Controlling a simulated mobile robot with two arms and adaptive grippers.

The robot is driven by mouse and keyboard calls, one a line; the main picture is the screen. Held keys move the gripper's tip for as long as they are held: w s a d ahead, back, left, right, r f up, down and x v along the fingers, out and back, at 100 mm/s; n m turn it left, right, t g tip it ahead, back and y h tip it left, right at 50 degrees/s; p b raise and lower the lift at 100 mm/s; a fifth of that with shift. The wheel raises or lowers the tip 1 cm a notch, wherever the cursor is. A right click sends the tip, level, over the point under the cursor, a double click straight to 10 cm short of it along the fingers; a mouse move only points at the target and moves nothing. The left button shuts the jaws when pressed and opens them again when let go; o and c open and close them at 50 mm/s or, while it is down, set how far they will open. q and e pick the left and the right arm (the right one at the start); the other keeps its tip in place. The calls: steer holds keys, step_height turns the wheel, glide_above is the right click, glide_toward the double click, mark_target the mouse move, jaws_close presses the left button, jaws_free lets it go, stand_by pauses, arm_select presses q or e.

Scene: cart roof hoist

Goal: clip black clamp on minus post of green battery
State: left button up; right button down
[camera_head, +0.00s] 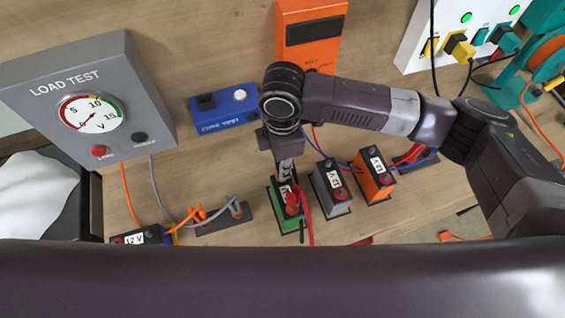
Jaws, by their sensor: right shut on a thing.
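The green battery (290,222) stands on the table at the middle of the view, with a white label and a red clamp (293,204) on its near end. My right gripper (286,165) points down at the battery's far end. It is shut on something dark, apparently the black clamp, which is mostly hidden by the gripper. The minus post is hidden too, so I cannot tell whether the clamp touches it. My left gripper is not in view.
A grey battery (334,204) and an orange battery (375,190) stand close to the right. A load tester (120,105) stands at the left, and a blue box (222,118) is behind. Orange and grey cables run at the left front. An orange meter (311,58) stands at the back.

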steer(key=shift+f, duration=0.75)
steer(key=c, duration=1.8)
jaws_free()
steer(key=shift+o, duration=0.2)
steer(key=shift+r, duration=0.15)
step_height(320, 180, up, 12)
steer(key=shift+f, duration=0.15)
steer(key=shift+s+f, duration=0.1)
